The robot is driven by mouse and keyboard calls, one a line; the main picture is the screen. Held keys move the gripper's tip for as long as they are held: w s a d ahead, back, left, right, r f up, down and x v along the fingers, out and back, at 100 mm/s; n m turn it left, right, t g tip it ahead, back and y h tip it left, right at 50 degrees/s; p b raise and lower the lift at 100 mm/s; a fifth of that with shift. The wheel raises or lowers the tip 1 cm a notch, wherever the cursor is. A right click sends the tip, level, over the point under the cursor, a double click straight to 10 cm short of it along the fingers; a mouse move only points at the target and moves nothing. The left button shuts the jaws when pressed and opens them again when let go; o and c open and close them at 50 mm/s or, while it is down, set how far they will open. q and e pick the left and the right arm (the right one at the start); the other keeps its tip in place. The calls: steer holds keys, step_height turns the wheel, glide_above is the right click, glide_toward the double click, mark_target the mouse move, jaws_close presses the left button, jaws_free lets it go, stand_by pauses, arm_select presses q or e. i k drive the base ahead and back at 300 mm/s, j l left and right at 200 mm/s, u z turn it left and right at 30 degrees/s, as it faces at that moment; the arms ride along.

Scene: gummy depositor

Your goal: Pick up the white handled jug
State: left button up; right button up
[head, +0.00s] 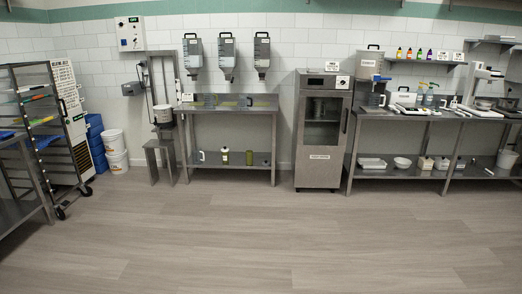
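A small white shape that looks like a handled jug (201,156) stands at the left end of the lower shelf of the middle steel table (228,166). It is far off and too small to make out in detail. Clear jugs or containers (228,101) stand on that table's top, also hard to make out. Another whitish vessel with a handle (507,159) stands on the lower shelf at the far right. Neither of my grippers is in view.
A white-capped bottle (225,156) and a green cylinder (249,157) share the lower shelf. A steel cabinet (321,130) stands right of the table, a stool (160,157) left. A wheeled rack (50,125) is at left. The wooden floor (260,235) ahead is clear.

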mark_target(197, 153)
steer(key=i+u, duration=0.1)
steer(key=i, duration=2.45)
steer(key=i+u, duration=0.15)
steer(key=i, duration=0.35)
steer(key=i+u, duration=0.1)
steer(key=i, duration=0.45)
steer(key=i+u, duration=0.15)
steer(key=i, duration=0.35)
steer(key=i+l+u, duration=0.15)
steer(key=i, duration=0.35)
steer(key=i+l+u, duration=0.1)
steer(key=i, duration=0.45)
steer(key=i+u, duration=0.15)
steer(key=i, duration=0.35)
steer(key=i+u, duration=0.15)
steer(key=i, duration=0.35)
steer(key=i+l+u, duration=0.1)
steer(key=i, duration=0.35)
steer(key=i+l+u, duration=0.15)
steer(key=i, duration=0.35)
steer(key=l, duration=0.1)
